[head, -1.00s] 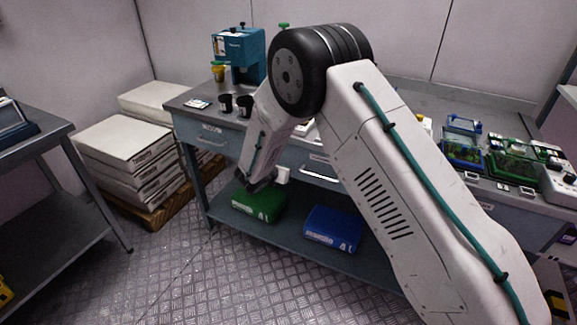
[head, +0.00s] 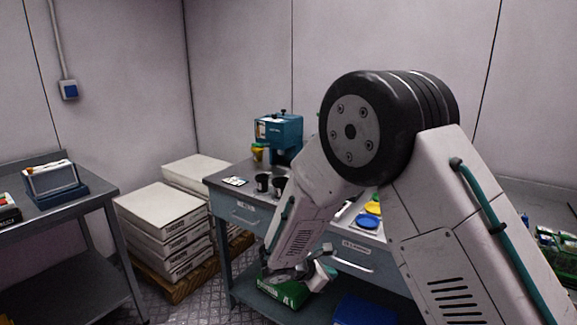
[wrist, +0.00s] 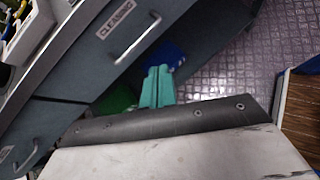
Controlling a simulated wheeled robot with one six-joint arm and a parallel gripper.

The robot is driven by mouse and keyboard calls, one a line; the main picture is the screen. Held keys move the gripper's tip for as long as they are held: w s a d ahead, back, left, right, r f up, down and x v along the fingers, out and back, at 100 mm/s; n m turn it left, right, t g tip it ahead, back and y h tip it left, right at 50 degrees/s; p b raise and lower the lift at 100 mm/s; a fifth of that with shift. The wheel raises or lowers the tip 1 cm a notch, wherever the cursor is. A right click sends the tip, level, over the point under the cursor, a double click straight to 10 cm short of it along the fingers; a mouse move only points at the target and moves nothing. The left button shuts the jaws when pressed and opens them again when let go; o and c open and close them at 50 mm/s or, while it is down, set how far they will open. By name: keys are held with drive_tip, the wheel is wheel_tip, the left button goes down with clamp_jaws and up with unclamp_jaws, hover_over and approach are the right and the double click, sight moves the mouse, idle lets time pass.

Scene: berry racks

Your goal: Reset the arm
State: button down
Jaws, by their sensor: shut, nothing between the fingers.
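My gripper (wrist: 159,72) shows teal fingers close together with nothing between them in the wrist view. They point over the lower shelf of the workbench, past its drawer fronts. In the head view my arm is bent with the elbow high, and its wrist end hangs down in front of the bench (head: 244,214). The fingers are hard to make out there. A green case (head: 284,291) lies on the shelf just behind and below the wrist end; it also shows in the wrist view (wrist: 116,99). I cannot tell the gap between them.
A blue case (head: 362,310) lies right of the green one. A teal machine (head: 279,137) and black cups (head: 262,183) stand on the bench. White boxes (head: 165,216) are stacked on a pallet at left. A side table (head: 95,195) stands far left. Metal floor (wrist: 222,70) is clear.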

drive_tip(key=s+d+r+m+g+y, duration=0.1)
drive_tip(key=s+d+r+m+g, duration=0.5)
drive_tip(key=s+d+r+m, duration=0.65)
drive_tip(key=s+d+r+m+y, duration=0.1)
drive_tip(key=s+r+m+y, duration=0.3)
drive_tip(key=s, duration=0.8)
drive_tip(key=s+d+r+m+t+y, duration=0.1)
drive_tip(key=s+r+m+y, duration=0.3)
drive_tip(key=s+r, duration=0.4)
drive_tip(key=s+m, duration=0.1)
drive_tip(key=s, duration=0.2)
drive_tip(key=shift+s+d+r+m+t, duration=0.3)
drive_tip(key=shift+s+m, duration=0.05)
drive_tip(key=shift+s, duration=0.05)
drive_tip(key=c, duration=2.1)
unclamp_jaws()
drive_tip(key=shift+c, duration=0.2)
